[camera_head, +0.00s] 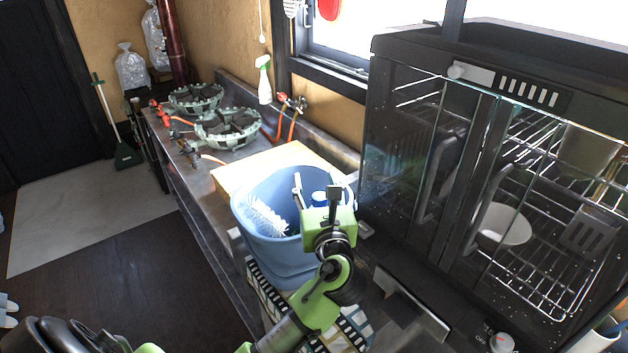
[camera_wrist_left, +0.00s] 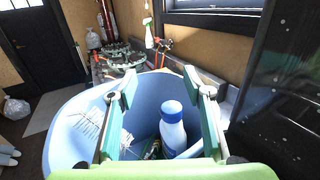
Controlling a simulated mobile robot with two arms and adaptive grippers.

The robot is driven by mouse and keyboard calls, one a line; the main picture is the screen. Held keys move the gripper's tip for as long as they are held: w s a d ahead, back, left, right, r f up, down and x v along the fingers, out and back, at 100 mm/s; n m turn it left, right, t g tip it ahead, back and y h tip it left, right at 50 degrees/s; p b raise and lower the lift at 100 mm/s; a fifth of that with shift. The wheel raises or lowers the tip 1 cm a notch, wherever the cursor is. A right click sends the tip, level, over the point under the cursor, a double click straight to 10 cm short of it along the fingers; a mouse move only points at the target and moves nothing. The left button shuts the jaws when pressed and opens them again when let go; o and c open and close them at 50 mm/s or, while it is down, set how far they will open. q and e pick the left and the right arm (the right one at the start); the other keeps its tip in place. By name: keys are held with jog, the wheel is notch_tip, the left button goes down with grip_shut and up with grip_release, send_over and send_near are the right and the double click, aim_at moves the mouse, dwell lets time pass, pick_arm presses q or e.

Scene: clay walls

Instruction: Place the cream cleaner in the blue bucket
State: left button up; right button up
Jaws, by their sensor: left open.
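The blue bucket (camera_head: 262,255) stands on the counter, and its pale blue wall also fills the lower part of the left wrist view (camera_wrist_left: 68,135). A white bottle with a blue cap, which looks like the cream cleaner (camera_wrist_left: 172,132), stands nearly upright inside the bucket; its blue cap also shows in the head view (camera_head: 319,198). My left gripper (camera_head: 315,190) is over the bucket, open, its fingers spread on either side above the bottle. The bottle's base is hidden. My right gripper is not in view.
A white brush (camera_head: 264,216) also lies in the bucket. A wooden board (camera_head: 228,177) and two burners (camera_head: 228,128) are further along the counter. A dark glass-doored cabinet (camera_head: 440,170) stands close on the right. A green-and-white spray bottle (camera_head: 264,82) is by the wall.

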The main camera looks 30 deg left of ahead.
pick_arm(q)
jog(key=b+v, duration=0.1)
jog(key=v, duration=0.8)
jog(key=shift+b, duration=0.35)
jog(key=shift+s+d, duration=0.1)
jog(key=shift+d, duration=0.05)
